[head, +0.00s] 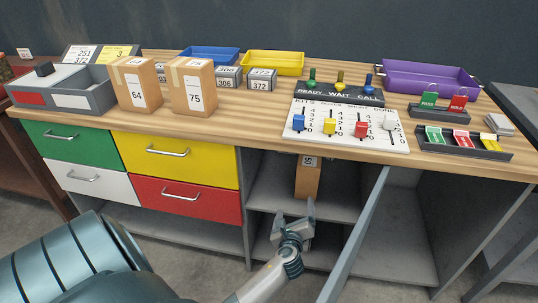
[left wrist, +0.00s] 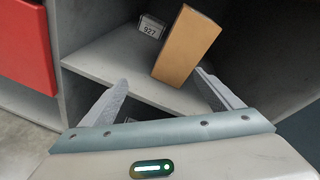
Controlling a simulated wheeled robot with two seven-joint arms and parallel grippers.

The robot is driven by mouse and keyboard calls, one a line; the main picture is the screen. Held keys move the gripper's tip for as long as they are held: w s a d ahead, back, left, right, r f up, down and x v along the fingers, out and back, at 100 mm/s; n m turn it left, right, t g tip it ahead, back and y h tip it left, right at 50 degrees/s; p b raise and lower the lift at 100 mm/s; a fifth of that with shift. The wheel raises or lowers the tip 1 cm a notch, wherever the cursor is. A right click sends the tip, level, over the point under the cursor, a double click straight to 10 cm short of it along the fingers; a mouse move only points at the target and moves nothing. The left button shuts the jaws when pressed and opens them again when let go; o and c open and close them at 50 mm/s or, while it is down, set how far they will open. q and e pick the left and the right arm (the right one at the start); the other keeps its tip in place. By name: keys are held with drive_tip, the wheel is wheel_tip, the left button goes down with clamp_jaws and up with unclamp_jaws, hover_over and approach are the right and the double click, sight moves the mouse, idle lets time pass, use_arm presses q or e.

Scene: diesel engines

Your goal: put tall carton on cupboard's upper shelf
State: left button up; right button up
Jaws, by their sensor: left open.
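The tall brown carton (head: 307,180) stands on the upper shelf (head: 338,208) of the open cupboard under the worktop; its top is partly hidden under the worktop edge. In the left wrist view the carton (left wrist: 187,46) stands on the grey shelf (left wrist: 105,58), tilted in the picture. My left gripper (head: 296,208) is open and empty, in front of and below the carton in the head view. In the left wrist view the open fingers (left wrist: 162,80) point toward the shelf, with the carton beyond them and apart from the palm. My right gripper is not in view.
A grey panel, seemingly the open cupboard door (head: 358,232), juts out right of my left gripper. A small grey box labelled 927 (left wrist: 151,27) stands beside the carton. Drawers (head: 186,199) are to the left. Two cartons (head: 193,88) stand on the worktop.

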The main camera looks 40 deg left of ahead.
use_arm(q)
drive_tip(key=s+d+f+n+g+h, duration=0.2)
drive_tip(key=s+d+f+n+g, duration=0.15)
drive_tip(key=s+f+n, duration=0.45)
drive_tip(key=s+d+f+n+g+h, duration=0.2)
drive_tip(key=s+d+f+n, duration=0.2)
drive_tip(key=s+f, duration=0.45)
drive_tip(key=s+d+f+n+g+h, duration=0.1)
drive_tip(key=s+d+n, duration=0.3)
drive_tip(key=s, duration=0.5)
drive_tip(key=s+d+f+n+g+h, duration=0.2)
drive_tip(key=s+d+n+g+h, duration=0.1)
drive_tip(key=s+d, duration=0.5)
drive_tip(key=shift+s+n+h, duration=0.5)
drive_tip(key=shift+n+h, duration=0.1)
drive_tip(key=shift+n, duration=0.1)
drive_tip(key=shift+a, duration=0.15)
